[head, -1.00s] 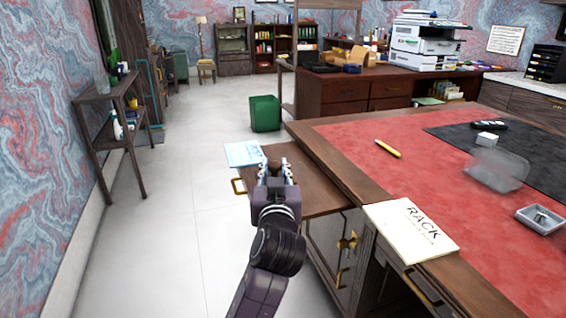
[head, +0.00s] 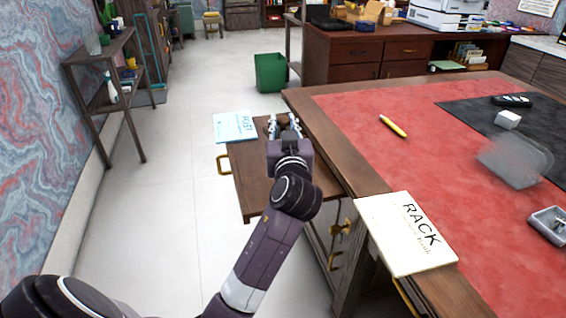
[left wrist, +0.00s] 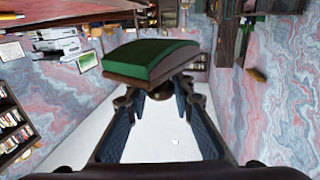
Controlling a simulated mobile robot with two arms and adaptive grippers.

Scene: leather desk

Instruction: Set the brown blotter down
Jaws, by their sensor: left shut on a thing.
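My left gripper (head: 283,127) is shut on the brown blotter, a rocker blotter with a curved green pad (left wrist: 158,58) and a brown wooden body (left wrist: 140,76). In the left wrist view, the fingers grip its small knob, with the green face pointing away from the gripper. In the head view, the gripper is over the far part of a brown pull-out board (head: 262,190) at the desk's left side. The blotter is mostly hidden there behind the fingers, and I cannot tell whether it touches the board. My right gripper is not in view.
A blue POST card (head: 235,127) lies at the board's far left corner. A yellow marker (head: 393,126) and a grey tray (head: 549,222) are on the red top. A green bin (head: 270,72) stands beyond.

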